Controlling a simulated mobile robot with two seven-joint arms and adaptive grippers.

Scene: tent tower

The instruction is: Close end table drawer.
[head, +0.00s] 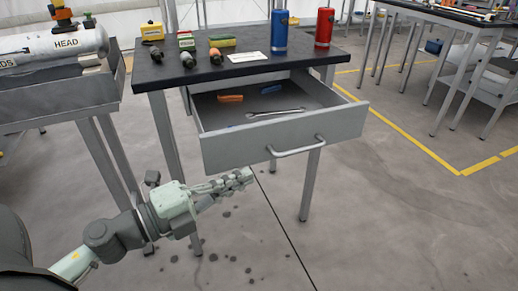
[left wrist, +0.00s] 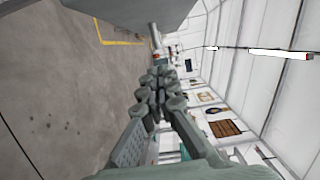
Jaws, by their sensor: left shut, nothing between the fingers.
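The end table (head: 215,70) has a black top and grey legs. Its grey drawer (head: 345,128) is pulled well out, with a metal bar handle (head: 298,149) on its front. Inside the drawer lie an orange item (head: 230,98), blue items and a silver tool (head: 276,113). My left gripper (head: 244,178) is shut and empty, below and left of the handle, and looks apart from the drawer. In the left wrist view the closed fingers (left wrist: 157,82) point towards a grey panel edge (left wrist: 130,12), seemingly the drawer. My right gripper is out of view.
The tabletop holds a blue bottle (head: 279,33), a red bottle (head: 324,28) and several small items. A grey cart (head: 60,95) with a white cylinder marked HEAD stands at left. Another table (head: 445,20) stands at back right. The floor before the drawer is clear.

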